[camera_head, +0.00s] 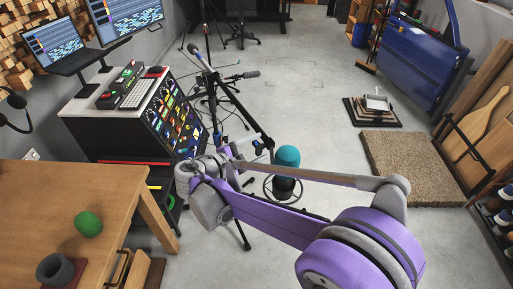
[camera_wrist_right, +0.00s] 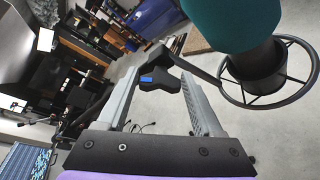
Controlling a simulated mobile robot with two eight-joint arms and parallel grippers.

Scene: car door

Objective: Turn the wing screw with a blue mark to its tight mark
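The wing screw (camera_wrist_right: 158,80) is dark with a bright blue mark on one wing. In the right wrist view it lies between the tips of my right gripper (camera_wrist_right: 160,74). The fingers are spread, with visible room on both sides of the screw. The screw joins the ring mount (camera_wrist_right: 264,98) under a teal-topped microphone (camera_wrist_right: 232,22). In the head view the microphone (camera_head: 287,157) stands just right of my right gripper (camera_head: 236,158), and the screw cannot be made out. No tight mark is readable. My left gripper is out of view.
A black microphone stand with a boom (camera_head: 232,98) runs close behind my right gripper. A wooden table (camera_head: 60,195) with a green ball (camera_head: 88,224) is at left, a control console (camera_head: 150,115) behind it. Open grey floor lies behind the microphone.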

